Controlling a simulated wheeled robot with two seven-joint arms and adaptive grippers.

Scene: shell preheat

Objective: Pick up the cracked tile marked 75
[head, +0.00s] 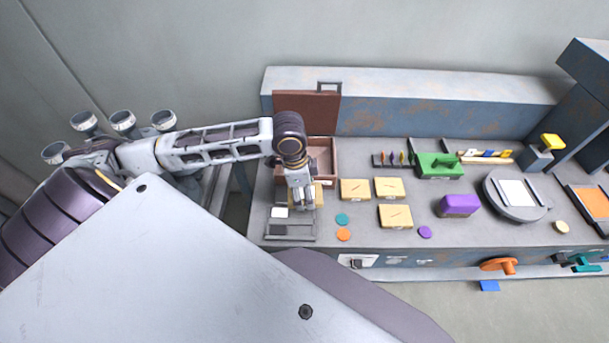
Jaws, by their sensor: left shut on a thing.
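My left gripper (303,206) points down over the bench's left part and is shut on a tan tile (319,196), which it mostly hides. Whether this tile is lifted or still touches the bench I cannot tell, and no number on it can be read. Three more tan tiles lie to the right: one close by (354,190), one beyond it (389,187) and one nearer the front (395,216). They bear dark crack-like lines; their numbers are too small to read. My right gripper is not in view.
An open reddish-brown box (325,158) stands behind the gripper, a wire rack (290,238) in front of it. Teal (341,219) and orange (343,235) discs lie nearby. A purple block (459,205), a green block (440,166) and a round plate (515,195) stand right.

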